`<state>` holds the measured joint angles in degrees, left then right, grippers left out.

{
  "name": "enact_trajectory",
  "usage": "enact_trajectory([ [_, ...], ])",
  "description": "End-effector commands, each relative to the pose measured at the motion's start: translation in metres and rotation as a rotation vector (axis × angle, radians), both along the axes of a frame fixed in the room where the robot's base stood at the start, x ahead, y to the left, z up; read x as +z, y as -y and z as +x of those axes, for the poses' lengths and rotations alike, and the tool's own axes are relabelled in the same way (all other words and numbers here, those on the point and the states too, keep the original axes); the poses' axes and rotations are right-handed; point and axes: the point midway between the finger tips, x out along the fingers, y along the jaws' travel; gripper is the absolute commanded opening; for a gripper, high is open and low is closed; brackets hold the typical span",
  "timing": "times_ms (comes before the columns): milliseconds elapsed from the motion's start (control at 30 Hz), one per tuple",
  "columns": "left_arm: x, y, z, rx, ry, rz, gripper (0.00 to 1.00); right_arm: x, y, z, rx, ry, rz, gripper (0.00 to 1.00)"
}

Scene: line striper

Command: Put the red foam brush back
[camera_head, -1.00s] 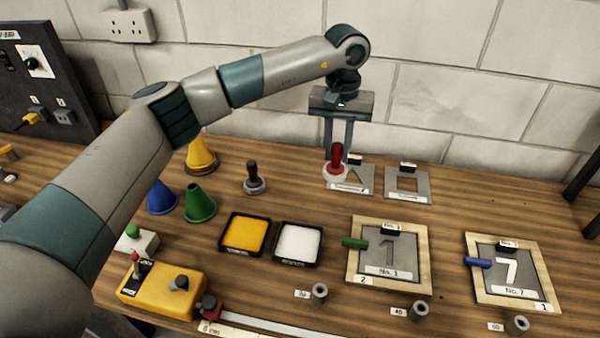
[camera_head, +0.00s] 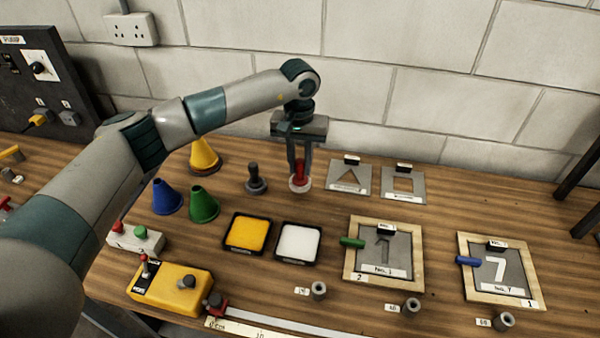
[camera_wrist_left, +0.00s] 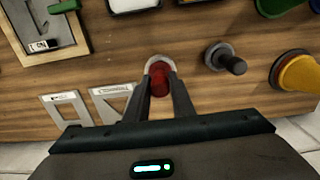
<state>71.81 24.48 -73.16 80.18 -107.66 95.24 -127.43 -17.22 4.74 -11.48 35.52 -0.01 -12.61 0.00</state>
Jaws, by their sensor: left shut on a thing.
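The red foam brush (camera_head: 300,174) has a red handle and a pale round base. My left gripper (camera_head: 300,168) is shut on its handle, and the brush is upright at or just above the table, beside a black-handled brush (camera_head: 256,180). In the left wrist view the red brush (camera_wrist_left: 160,78) sits between the fingertips (camera_wrist_left: 161,88), with its pale rim showing past the handle. I cannot tell whether its base touches the wood. My right gripper does not show.
Two grey stencil plates (camera_head: 349,188) (camera_head: 404,196) lie right of the brush. Yellow (camera_head: 247,252) and white (camera_head: 298,258) paint pads lie in front. Blue (camera_head: 167,197), green (camera_head: 202,203) and yellow (camera_head: 205,157) cones stand left. Framed number stencils (camera_head: 384,288) lie front right.

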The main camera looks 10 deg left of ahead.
Motion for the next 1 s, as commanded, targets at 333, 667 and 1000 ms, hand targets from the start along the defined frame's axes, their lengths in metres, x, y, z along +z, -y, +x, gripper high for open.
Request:
enact_trajectory([
  [333, -0.033, 0.0, -0.001, 0.001, -0.002, 0.0, 0.04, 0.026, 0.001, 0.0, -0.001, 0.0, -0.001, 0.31],
  [667, -0.037, 0.0, 0.0, 0.0, -0.001, 0.0, 0.04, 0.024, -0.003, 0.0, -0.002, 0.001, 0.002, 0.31],
  [1000, -0.039, 0.0, 0.0, 0.0, -0.001, 0.0, 0.41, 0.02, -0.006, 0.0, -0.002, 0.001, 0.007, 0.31],
])
